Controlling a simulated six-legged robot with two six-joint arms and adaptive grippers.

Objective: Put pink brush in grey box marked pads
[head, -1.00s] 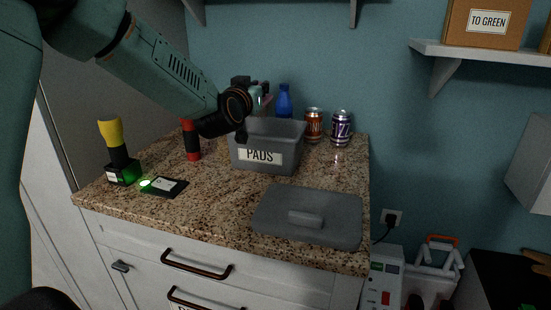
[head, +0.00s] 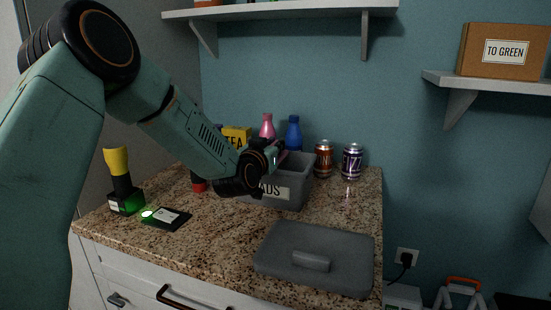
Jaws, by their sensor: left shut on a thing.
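The grey box (head: 299,186) stands open on the granite counter, its white label partly covered by my left arm so that only the end of the word shows. My left gripper (head: 277,151) is over the box's opening, at its back left part. It is shut on the pink brush (head: 284,156), of which only a small pink strip shows beside the fingers. The rest of the brush is hidden by the gripper. I cannot tell whether the brush touches the box. My right gripper is not in view.
A grey lid (head: 340,244) lies in front of the box. A yellow-handled tool (head: 118,168) stands at left.

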